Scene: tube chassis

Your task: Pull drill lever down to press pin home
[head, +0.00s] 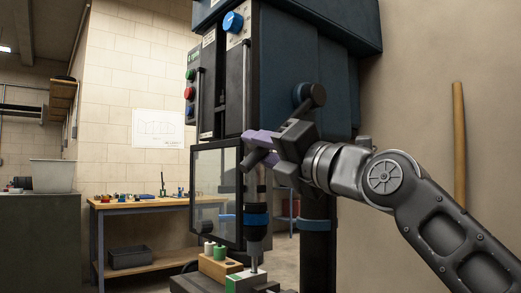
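The drill press (290,60) is a tall dark blue machine in the middle of the head view. One dark, round-ended lever handle (317,95) sticks out from its side. My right gripper (262,147) comes in from the right, with purple on its fingers, in front of the press column. A dark rounded bar end (250,160) shows at its fingertips; whether the fingers are closed on it is not clear. Below, the chuck (256,222) with a blue band points down at a work block (247,278). The pin cannot be made out. My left gripper is out of view.
A clear guard panel (216,195) stands left of the chuck. A wooden block (220,266) with white and green pegs sits by the press base. A wooden workbench (140,202) with small tools stands behind at left.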

